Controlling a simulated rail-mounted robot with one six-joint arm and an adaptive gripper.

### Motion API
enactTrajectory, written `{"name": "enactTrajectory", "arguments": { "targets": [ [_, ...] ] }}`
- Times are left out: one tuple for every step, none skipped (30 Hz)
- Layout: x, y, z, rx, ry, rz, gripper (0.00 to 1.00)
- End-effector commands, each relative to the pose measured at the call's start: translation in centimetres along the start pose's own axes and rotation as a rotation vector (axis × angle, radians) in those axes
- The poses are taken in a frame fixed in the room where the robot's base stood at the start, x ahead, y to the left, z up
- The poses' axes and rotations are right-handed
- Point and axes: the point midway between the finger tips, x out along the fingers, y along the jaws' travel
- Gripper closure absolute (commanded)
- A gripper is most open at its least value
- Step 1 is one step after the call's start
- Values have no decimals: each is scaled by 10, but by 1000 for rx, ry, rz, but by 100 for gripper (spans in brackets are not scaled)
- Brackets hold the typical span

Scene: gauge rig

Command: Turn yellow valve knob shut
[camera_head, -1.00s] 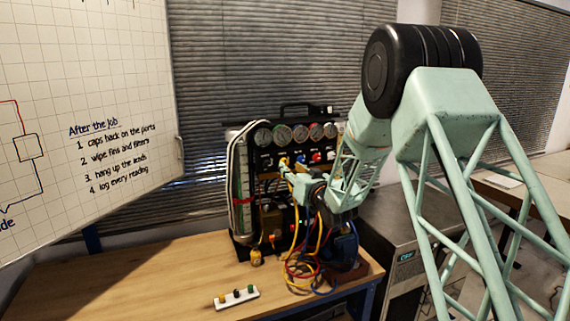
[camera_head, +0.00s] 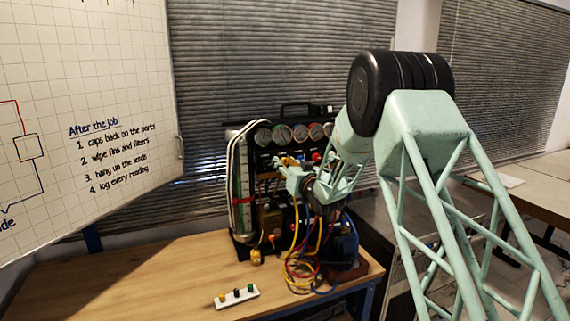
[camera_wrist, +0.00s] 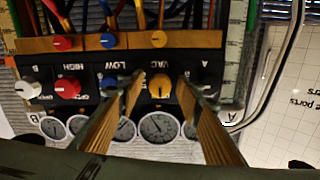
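The yellow valve knob (camera_wrist: 160,86) sits on the black panel by the label VAC, which reads upside down in the wrist view. Its pointer line runs roughly up and down in that picture. My gripper (camera_wrist: 160,79) is open, with one finger on each side of the yellow knob. A gap shows on both sides in the wrist view; I cannot tell how far the tips are from the panel. In the head view my gripper (camera_head: 281,164) is at the front of the gauge rig (camera_head: 240,190). The yellow knob is not clearly visible there.
A red knob (camera_wrist: 68,88) and a pale knob (camera_wrist: 27,87) share the panel. A blue knob is partly hidden by a finger. Gauges (camera_wrist: 158,127) line the panel. Coloured hoses (camera_head: 298,268) hang below. A white strip (camera_head: 236,297) lies on the wooden table (camera_head: 130,285).

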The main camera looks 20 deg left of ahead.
Motion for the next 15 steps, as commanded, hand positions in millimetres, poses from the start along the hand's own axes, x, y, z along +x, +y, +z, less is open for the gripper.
{"name": "enactTrajectory", "arguments": {
  "targets": [
    [0,0,0,0,0,0,68],
    [0,0,0,0,0,0,71],
    [0,0,0,0,0,0,75],
    [0,0,0,0,0,0,77],
    [0,0,0,0,0,0,80],
    [0,0,0,0,0,0,84],
    [0,0,0,0,0,0,86],
    [0,0,0,0,0,0,89],
    [0,0,0,0,0,0,92],
    [0,0,0,0,0,0,92],
    [0,0,0,0,0,0,92],
    [0,0,0,0,0,0,92],
    [0,0,0,1,0,0,92],
    [0,0,0,2,0,0,92],
    [0,0,0,5,0,0,92]
  ]
}}
